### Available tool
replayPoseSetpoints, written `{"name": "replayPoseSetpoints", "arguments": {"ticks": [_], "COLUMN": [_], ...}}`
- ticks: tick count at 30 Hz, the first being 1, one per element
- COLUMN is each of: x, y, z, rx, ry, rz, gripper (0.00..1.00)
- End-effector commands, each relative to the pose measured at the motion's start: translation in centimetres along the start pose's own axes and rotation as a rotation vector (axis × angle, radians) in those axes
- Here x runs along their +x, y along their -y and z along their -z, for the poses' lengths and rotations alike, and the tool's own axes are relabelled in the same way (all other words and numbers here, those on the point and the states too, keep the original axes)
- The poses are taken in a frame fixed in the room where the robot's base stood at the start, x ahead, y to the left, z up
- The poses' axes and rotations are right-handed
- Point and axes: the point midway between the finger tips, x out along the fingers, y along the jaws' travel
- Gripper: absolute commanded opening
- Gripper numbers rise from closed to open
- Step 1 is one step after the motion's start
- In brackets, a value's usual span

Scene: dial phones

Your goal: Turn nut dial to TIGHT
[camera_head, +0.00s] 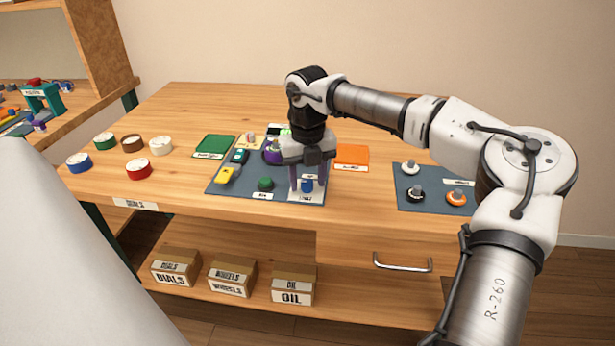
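My gripper (308,184) points straight down over the front right corner of a blue-grey mat (284,196). Its two purple fingers stand apart, one on each side of a small blue knob (307,186). Gaps show between the knob and the fingers, so the gripper looks open. The knob sits on a white plate (306,197) whose lettering is too small to read, so I cannot tell for sure that it is the nut dial or where it points. A green knob (265,184) is just to the left, with a small label below it.
A yellow object (226,175) and a purple round part (271,153) are on the same mat. An orange pad (352,155) lies behind right. Another mat (436,207) holds several knobs. Coloured round tins, including a red one (139,170), stand left. Bare wood separates the mats.

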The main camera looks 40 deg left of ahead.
Motion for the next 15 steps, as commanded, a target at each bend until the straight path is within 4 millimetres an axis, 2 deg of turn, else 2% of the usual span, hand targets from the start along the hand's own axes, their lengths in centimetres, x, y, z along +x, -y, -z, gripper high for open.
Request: {"name": "replayPoseSetpoints", "arguments": {"ticks": [8,11,15], "x": [-0.5,-1.7,-4.7], "y": [0.0,0.0,0.0], "z": [0.0,-0.1,-0.1], "rx": [-0.001,0.0,0.0], "ry": [0.001,0.003,0.004], "rz": [0.0,0.001,0.001], "gripper": [0.47,0.47,0.47]}}
